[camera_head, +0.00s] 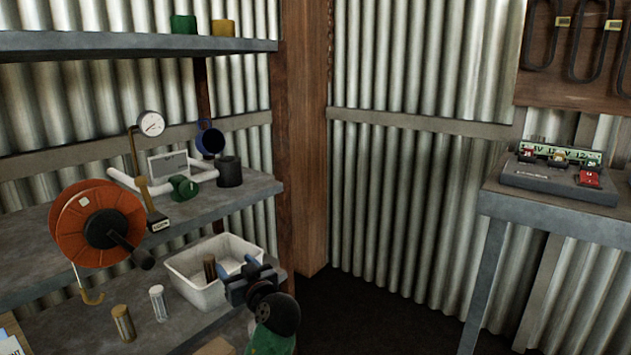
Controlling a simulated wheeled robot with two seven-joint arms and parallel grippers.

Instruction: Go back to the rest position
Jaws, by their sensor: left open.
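My left gripper (243,278) is open, with its dark blue and black jaws at the right front of the white bin (190,290) on the lower shelf. No object shows between its jaws. The gripper and its green and black wrist hide part of the bin's front right rim and of the shelf edge. I cannot tell whether the jaws touch the bin. A brown cylinder (209,268) stands inside the bin. My right gripper is not in view.
A brass cylinder (122,323) and a clear one (158,303) stand left of the bin. The middle shelf above (215,205) holds an orange reel (98,225), a gauge (150,124) and cups. A bench (540,212) stands right. Open floor (390,320) lies between.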

